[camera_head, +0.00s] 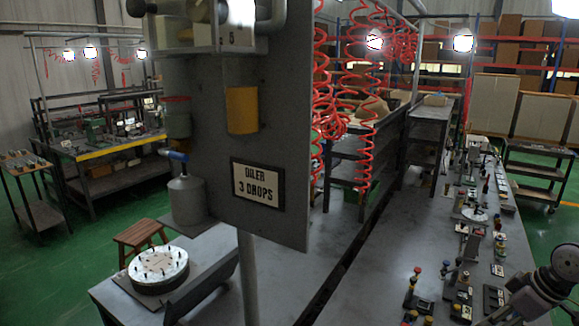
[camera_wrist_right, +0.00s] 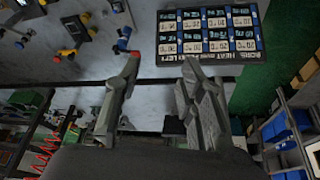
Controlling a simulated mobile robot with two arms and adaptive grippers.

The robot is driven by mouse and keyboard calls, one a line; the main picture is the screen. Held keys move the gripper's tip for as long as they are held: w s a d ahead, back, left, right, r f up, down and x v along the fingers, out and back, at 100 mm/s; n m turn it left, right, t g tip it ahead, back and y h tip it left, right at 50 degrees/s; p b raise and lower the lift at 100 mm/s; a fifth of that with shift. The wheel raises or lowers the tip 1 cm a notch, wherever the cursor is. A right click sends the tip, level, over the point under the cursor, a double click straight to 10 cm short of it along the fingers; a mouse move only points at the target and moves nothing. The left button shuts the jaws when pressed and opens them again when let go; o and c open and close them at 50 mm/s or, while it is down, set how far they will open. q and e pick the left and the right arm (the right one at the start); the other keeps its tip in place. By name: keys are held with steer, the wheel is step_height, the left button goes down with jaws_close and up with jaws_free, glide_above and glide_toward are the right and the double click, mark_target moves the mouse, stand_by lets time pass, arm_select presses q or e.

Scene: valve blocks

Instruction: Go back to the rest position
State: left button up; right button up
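My right gripper (camera_wrist_right: 161,60) shows in the right wrist view with its two grey fingers spread wide apart and nothing between them. A dark tray (camera_wrist_right: 257,12) of labelled blocks lies beyond the right fingertip, apart from it as far as I can tell. In the head view, a grey part of my arm shows at the lower right edge, and no gripper fingers are visible there. My left gripper is in neither view. Several small valve parts stand along the long grey bench (camera_head: 345,290) in the head view.
A grey panel (camera_head: 285,130) with an "OILER 3 DROPS" sign (camera_head: 258,184) stands on a post at the centre. A round plate with pegs (camera_head: 158,269) sits at the lower left of the bench. Red coiled hoses (camera_head: 335,115) hang behind. The bench middle has free room.

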steer(key=s+a+f+n+g, duration=0.1)
steer(key=s+a+f, duration=0.5)
steer(key=a+f, duration=0.4)
steer(key=s+a+f, duration=0.7)
steer(key=a+f, duration=0.1)
steer(key=a, duration=0.5)
steer(key=s+r+m+t+h, duration=0.15)
steer(key=s+m, duration=0.45)
steer(key=s, duration=0.7)
step_height(320, 180, down, 37)
steer(key=s+g+b, duration=0.2)
steer(key=b, duration=1)
arm_select(q)
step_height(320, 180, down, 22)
steer(key=b, duration=1)
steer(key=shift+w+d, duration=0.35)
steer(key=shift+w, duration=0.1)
arm_select(e)
steer(key=s+d+f, duration=0.1)
steer(key=s+f, duration=0.4)
steer(key=f, duration=0.4)
steer(key=s+f, duration=0.6)
steer(key=f, duration=0.3)
steer(key=s+d+f+g+h, duration=0.1)
steer(key=s+f, duration=0.5)
steer(key=f, duration=0.3)
steer(key=shift+d+f, duration=0.35)
